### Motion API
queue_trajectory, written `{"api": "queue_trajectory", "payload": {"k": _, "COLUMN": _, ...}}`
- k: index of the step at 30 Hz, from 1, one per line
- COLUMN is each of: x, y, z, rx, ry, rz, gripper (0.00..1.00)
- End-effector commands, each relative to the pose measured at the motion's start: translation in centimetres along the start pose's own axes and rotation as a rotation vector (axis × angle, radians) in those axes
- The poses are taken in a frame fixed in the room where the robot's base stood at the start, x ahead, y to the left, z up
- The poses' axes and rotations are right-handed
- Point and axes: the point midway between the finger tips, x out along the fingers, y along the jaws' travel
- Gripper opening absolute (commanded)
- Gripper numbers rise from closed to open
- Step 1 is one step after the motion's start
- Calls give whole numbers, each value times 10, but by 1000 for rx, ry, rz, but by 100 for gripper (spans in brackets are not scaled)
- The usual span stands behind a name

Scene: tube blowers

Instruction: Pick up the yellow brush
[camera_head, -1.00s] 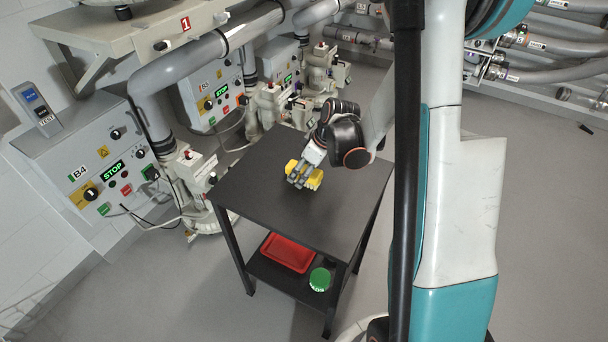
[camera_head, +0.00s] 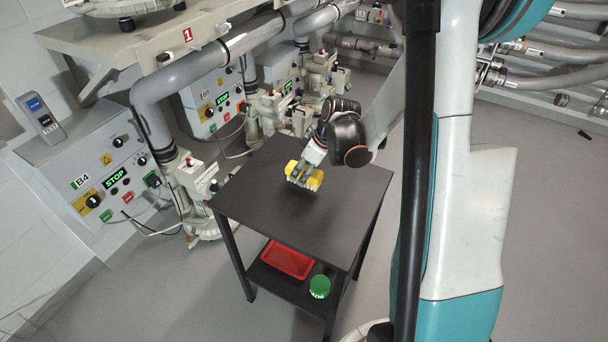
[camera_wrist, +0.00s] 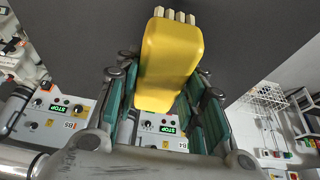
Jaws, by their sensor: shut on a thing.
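The yellow brush (camera_head: 314,180) is held in my gripper (camera_head: 304,172) over the dark table top in the head view. In the wrist view the brush (camera_wrist: 170,60) is a yellow block with pale bristles at its top end. The fingers of my gripper (camera_wrist: 160,105) close on it from both sides. The brush looks a little above the table, but the gap is hard to judge.
The dark table (camera_head: 285,215) is otherwise bare on top. Its lower shelf holds a red tray (camera_head: 288,260) and a green round container (camera_head: 320,286). Control boxes and grey pipes (camera_head: 150,120) stand close behind and left of the table. Open floor lies in front.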

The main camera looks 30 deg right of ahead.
Motion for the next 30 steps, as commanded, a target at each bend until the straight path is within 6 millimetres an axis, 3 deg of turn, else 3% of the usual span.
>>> {"api": "queue_trajectory", "payload": {"k": 1, "x": -17, "y": 0, "z": -7, "rx": 0, "ry": 0, "rz": 0, "gripper": 8}}
{"api": "queue_trajectory", "payload": {"k": 6, "x": -62, "y": 0, "z": -25, "rx": 0, "ry": 0, "rz": 0, "gripper": 8}}
{"api": "queue_trajectory", "payload": {"k": 15, "x": -126, "y": 0, "z": -52, "rx": 0, "ry": 0, "rz": 0, "gripper": 8}}
{"api": "queue_trajectory", "payload": {"k": 22, "x": -151, "y": 0, "z": -62, "rx": 0, "ry": 0, "rz": 0, "gripper": 8}}
{"api": "queue_trajectory", "payload": {"k": 30, "x": -155, "y": -1, "z": -65, "rx": 5, "ry": 0, "rz": 2, "gripper": 8}}
